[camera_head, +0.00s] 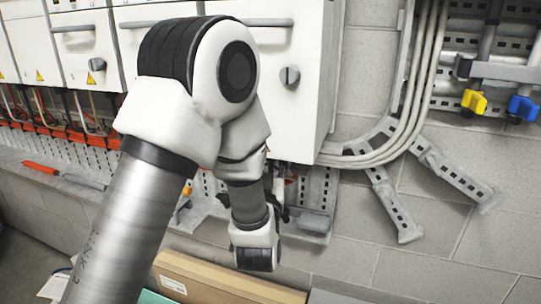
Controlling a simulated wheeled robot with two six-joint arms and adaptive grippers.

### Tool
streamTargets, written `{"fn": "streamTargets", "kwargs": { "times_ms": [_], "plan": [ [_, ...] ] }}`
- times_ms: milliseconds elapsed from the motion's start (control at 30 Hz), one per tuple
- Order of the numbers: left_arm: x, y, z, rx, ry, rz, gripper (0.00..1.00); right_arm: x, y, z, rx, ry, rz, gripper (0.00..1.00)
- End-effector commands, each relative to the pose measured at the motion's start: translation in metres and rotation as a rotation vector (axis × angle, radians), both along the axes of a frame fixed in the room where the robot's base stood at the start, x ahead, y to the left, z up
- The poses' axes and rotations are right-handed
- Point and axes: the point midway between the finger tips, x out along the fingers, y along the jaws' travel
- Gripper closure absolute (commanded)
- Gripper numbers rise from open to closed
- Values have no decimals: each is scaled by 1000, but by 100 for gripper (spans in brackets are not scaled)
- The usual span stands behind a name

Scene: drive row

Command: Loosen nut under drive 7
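White drive cabinets (308,60) with grey bar handles and rotary knobs stand in a row across the top. No drive number is readable, so I cannot tell which is drive 7. One of my arms comes in from the lower left, bends in front of the cabinets and reaches down under the rightmost one. I take it as my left arm. A dark part, likely my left gripper (281,198), shows only in part behind the wrist, near perforated metal brackets. Its fingers and anything between them are hidden. I cannot make out a nut. My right gripper is not in view.
A red-handled tool (40,167) lies on the ledge at left. A cardboard box (215,284) sits at the bottom. Grey cables (425,70) curve down the wall right of the cabinet. Yellow (474,101) and blue (523,108) valve handles are at upper right. The lower right wall is clear.

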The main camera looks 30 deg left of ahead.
Motion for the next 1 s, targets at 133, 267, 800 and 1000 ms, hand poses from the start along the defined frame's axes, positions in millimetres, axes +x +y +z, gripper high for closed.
{"fn": "streamTargets", "kwargs": {
  "times_ms": [133, 267, 800, 1000],
  "plan": [
    [0, 0, -1, -1, 3, 0, 100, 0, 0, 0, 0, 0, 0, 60],
    [0, 0, -1, -1, 3, 0, 100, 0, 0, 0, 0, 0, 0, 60],
    [0, 0, -1, -2, 4, 0, 100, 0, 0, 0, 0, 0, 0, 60],
    [0, 0, -1, -1, 3, 0, 57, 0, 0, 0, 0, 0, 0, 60]
  ]
}}
